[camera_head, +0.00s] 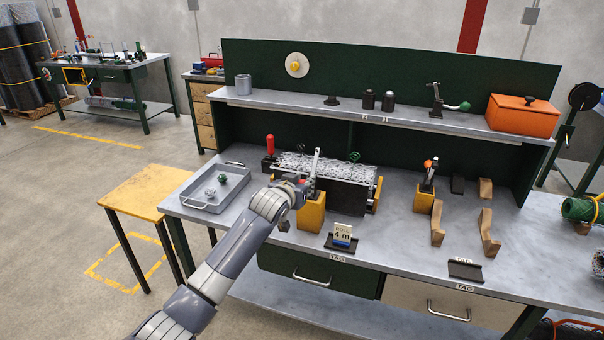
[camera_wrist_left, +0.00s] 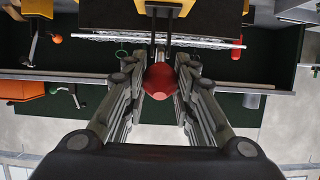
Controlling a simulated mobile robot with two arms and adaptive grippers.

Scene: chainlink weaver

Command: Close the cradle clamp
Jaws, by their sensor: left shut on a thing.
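The cradle (camera_head: 347,198) is a dark block with yellow end parts in the middle of the workbench, with grey wire mesh (camera_head: 325,167) lying along its top. My left gripper (camera_head: 302,182) is at its front left. In the left wrist view the fingers are shut on a red rounded knob (camera_wrist_left: 160,81), with dark rods leading from it toward a yellow part. A separate upright red handle (camera_head: 269,144) stands at the cradle's left end, apart from the fingers; it also shows in the wrist view (camera_wrist_left: 237,48). My arm hides part of the cradle's front left.
A grey tray (camera_head: 188,203) with small parts stands left of the arm. A yellow block (camera_head: 424,201) holding an orange-handled tool and wooden pieces (camera_head: 437,222) stand to the right. A tag stand (camera_head: 342,241) is in front. A shelf (camera_head: 390,119) runs behind the cradle.

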